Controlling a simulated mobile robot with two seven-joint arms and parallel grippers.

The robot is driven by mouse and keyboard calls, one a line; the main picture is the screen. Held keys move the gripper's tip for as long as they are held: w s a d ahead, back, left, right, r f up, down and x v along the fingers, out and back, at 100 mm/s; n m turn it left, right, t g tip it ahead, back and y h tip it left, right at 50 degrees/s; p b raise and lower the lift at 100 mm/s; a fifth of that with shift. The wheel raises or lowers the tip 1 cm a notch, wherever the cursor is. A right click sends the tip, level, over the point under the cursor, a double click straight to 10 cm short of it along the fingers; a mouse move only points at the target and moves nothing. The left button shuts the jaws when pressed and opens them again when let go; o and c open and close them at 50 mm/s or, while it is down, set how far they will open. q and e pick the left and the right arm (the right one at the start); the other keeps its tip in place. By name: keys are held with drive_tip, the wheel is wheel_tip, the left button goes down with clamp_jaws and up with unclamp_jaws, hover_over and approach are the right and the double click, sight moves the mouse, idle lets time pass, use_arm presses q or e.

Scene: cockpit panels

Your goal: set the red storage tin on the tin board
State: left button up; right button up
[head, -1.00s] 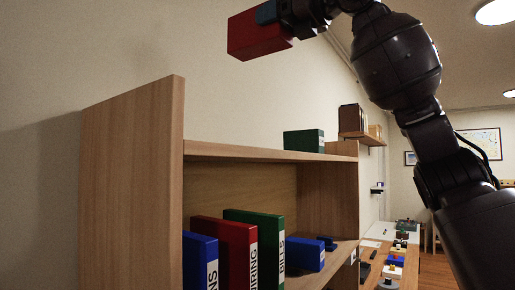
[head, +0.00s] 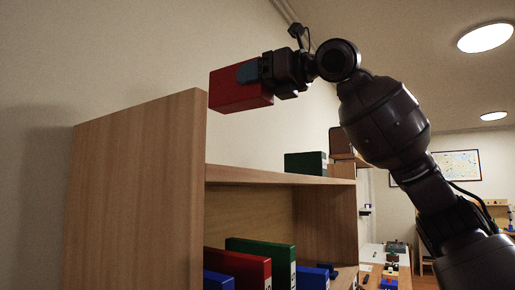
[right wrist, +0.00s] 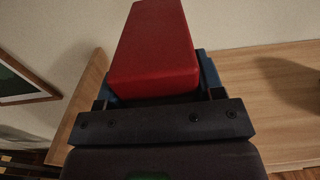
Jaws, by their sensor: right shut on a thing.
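The red storage tin (head: 232,98) is held in the air by my right gripper (head: 252,76), which is shut on it with its blue-grey finger pads. In the right wrist view the tin (right wrist: 152,50) sticks out beyond the fingers, above wooden boards. The shelf unit's top board (head: 265,175) carries a green tin (head: 305,163) toward its far end. I cannot tell from any marking whether this is the tin board. My left gripper is not in view.
The near side panel (head: 135,190) rises above the top board. Binders, including a red one (head: 240,268) and a green one (head: 262,250), stand on the shelf below. The top board looks clear on the near side of the green tin. A wall lies behind.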

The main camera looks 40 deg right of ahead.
wheel_tip(320, 180, down, 10)
drive_tip(key=shift+r, duration=0.1)
drive_tip(key=shift+f, duration=1.75)
drive_tip(key=shift+f, duration=0.15)
drive_tip(key=o, duration=1.1)
